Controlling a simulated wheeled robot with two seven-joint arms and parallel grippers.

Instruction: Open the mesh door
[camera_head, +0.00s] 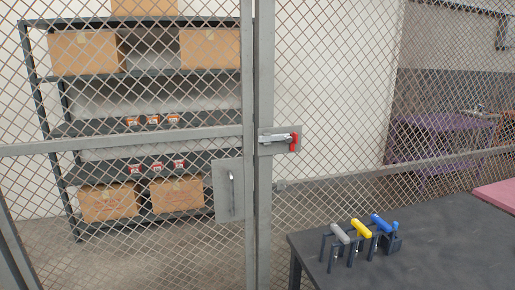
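The mesh door (130,138) fills the left half of the head view, a diamond mesh in a grey frame. It stands in line with the fixed mesh panel (340,90) on the right and looks closed. A grey plate with an upright pull handle (231,190) is on the door's right edge. A metal slide latch (275,139) with a red end (294,142) sits on the post to the right of the door's edge. Whether its bolt is engaged I cannot tell. Neither of my grippers is in view.
A dark table (430,245) stands at the lower right, holding a rack of T-handled tools with grey, yellow (361,229) and blue handles. Behind the door are shelves (150,75) with cardboard boxes. A purple table (440,135) is beyond the right panel.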

